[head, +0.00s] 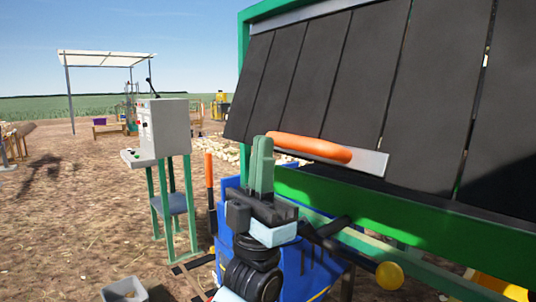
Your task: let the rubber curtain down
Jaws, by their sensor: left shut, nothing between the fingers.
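The rubber curtain (366,75) is a row of wide black strips in a green frame at the right. The strips slant out toward the lower left. An orange handle (308,147) with a flat grey metal strip (372,162) lies across the lower part of the strips. My left gripper (262,140) points up with its green fingers shut and empty. Its fingertips are just left of the handle's left end in the picture; I cannot tell whether they touch it. My right gripper is not in view.
A green beam (400,212) runs below the curtain. A grey control box (162,128) on green legs stands left. A grey bin (125,290) is at the bottom. Bare soil is open at left.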

